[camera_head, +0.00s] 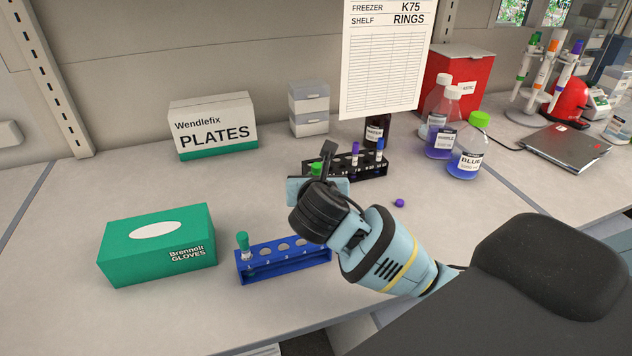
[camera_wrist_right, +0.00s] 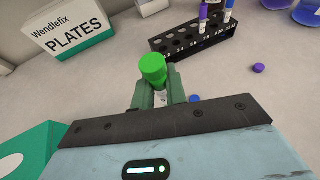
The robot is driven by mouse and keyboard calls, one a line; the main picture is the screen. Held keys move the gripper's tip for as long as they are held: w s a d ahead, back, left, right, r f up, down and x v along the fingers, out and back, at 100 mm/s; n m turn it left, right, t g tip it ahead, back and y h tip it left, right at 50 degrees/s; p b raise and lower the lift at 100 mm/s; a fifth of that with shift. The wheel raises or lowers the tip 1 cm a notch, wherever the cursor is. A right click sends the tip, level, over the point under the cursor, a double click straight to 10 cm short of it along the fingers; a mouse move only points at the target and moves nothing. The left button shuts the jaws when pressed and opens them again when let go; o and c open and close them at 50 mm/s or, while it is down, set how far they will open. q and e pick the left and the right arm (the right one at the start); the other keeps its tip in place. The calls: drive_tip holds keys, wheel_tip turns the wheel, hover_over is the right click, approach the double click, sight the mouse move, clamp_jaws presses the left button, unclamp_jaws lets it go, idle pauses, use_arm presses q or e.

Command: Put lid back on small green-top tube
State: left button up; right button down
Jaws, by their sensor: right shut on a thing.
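My right gripper (camera_head: 322,162) is above the bench, in front of the black rack. It is shut on a bright green lid (camera_wrist_right: 153,68), which also shows in the head view (camera_head: 316,169). A small pale part shows below the lid between the fingers; I cannot tell whether it belongs to a tube. A tube with a darker green top (camera_head: 243,242) stands upright in the first place at the left end of the blue rack (camera_head: 262,271). The other visible places look empty; the rack's right end is partly behind my gripper. My left gripper is not in view.
The black rack (camera_head: 370,174) holds purple-top and blue-top tubes. A purple cap (camera_head: 399,203) lies on the bench. A small blue object (camera_wrist_right: 195,98) shows beside my right fingers. A glove box (camera_head: 150,262) stands left of the blue rack; bottles (camera_head: 469,150) stand back right.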

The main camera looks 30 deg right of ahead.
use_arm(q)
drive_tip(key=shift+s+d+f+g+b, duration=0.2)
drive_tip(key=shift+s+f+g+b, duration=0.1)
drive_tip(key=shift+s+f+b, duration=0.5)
use_arm(e)
drive_tip(key=w+d+f, duration=0.1)
drive_tip(key=w+d, duration=0.3)
drive_tip(key=w, duration=0.3)
drive_tip(key=w+d+f, duration=0.1)
drive_tip(key=w+d, duration=0.4)
drive_tip(key=w, duration=0.3)
drive_tip(key=shift+w+d+f, duration=0.15)
drive_tip(key=shift+w, duration=0.05)
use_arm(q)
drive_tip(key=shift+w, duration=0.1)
use_arm(e)
wheel_tip(320, 180, down, 5)
drive_tip(key=shift+r+b, duration=0.1)
drive_tip(key=shift+b, duration=0.2)
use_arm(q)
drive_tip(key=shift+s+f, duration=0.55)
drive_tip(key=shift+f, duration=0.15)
use_arm(e)
drive_tip(key=shift+r, duration=0.1)
